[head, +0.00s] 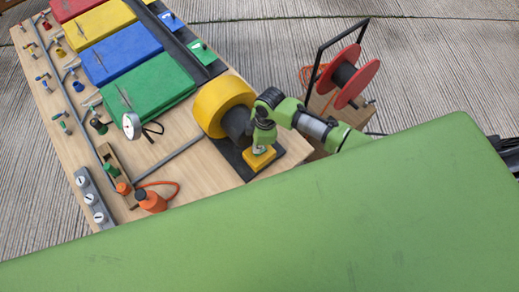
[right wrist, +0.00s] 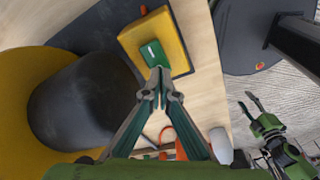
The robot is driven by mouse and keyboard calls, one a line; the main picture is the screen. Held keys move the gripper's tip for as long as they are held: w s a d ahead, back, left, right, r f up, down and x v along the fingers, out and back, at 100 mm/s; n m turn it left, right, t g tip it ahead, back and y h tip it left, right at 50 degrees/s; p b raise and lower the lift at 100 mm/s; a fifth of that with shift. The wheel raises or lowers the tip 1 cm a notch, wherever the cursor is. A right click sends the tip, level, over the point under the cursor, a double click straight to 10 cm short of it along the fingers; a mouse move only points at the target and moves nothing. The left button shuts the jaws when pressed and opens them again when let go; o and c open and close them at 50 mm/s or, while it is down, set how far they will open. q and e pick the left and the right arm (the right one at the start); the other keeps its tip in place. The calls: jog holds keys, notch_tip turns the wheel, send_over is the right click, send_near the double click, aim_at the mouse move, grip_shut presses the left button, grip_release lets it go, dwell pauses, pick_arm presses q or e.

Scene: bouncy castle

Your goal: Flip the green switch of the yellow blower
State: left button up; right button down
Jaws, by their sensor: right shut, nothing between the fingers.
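The yellow blower (head: 222,100) stands on a dark base on the wooden board, and its dark round part (right wrist: 82,103) fills the left of the right wrist view. Its yellow switch box (head: 262,163) carries the green switch (right wrist: 145,58), a rocker with a white mark. My right gripper (right wrist: 160,84) is shut and empty, its tips at the switch's lower edge. I cannot tell whether they touch. In the head view my right gripper (head: 260,146) hides most of the switch. My left gripper (right wrist: 249,106) shows in the right wrist view, fingers apart, away from the box.
A red reel (head: 358,76) on a black frame stands right of the blower. Red, yellow, blue and green blocks (head: 147,85) lie on the board behind it. A white gauge (head: 131,126), orange bottle (head: 151,201) and grey socket strip (head: 92,197) are further left. My green body covers the front.

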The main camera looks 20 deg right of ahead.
jog(key=shift+f+b, duration=0.5)
jog(key=shift+f, duration=0.2)
dwell(0.3)
notch_tip(320, 180, up, 7)
jog(key=p, duration=0.7)
jog(key=shift+r, duration=0.1)
dwell(0.5)
